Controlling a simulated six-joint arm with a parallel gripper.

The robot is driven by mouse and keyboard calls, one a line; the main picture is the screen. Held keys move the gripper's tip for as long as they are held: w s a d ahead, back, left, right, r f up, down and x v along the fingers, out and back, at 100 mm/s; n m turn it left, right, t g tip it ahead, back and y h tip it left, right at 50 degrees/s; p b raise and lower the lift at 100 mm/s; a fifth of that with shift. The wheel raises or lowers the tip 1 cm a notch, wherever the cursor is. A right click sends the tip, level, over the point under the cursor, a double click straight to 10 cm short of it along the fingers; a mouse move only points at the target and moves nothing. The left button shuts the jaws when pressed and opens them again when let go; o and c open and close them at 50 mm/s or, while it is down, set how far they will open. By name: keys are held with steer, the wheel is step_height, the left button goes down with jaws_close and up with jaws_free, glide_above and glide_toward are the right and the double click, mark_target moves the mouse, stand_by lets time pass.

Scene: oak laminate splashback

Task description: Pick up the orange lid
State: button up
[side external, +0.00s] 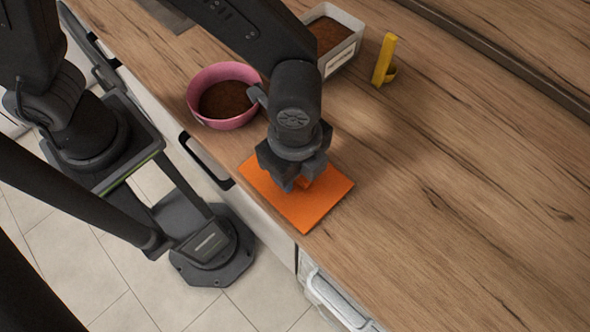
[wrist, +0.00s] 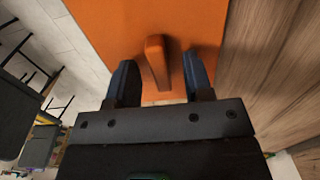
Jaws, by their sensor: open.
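The orange lid (side external: 318,206) is a flat square lying on the wooden counter, close to its front edge. In the wrist view the lid (wrist: 90,25) fills the upper middle, and its raised orange handle (wrist: 156,60) stands up from its top. My gripper (side external: 295,184) is right above the lid, pointing down. In the wrist view its two dark fingers (wrist: 160,85) are open, one on each side of the handle, with gaps between them and the handle. In the side view my gripper hides most of the handle.
A pink bowl (side external: 206,79) with brown contents stands left of my gripper. A white container (side external: 343,55) with brown contents and a yellow object (side external: 384,60) stand farther back. The counter (side external: 460,200) to the right is clear. Its front edge drops to a tiled floor.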

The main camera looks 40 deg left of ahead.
steer(key=shift+c, duration=0.3)
jaws_close()
steer(key=shift+r, duration=0.2)
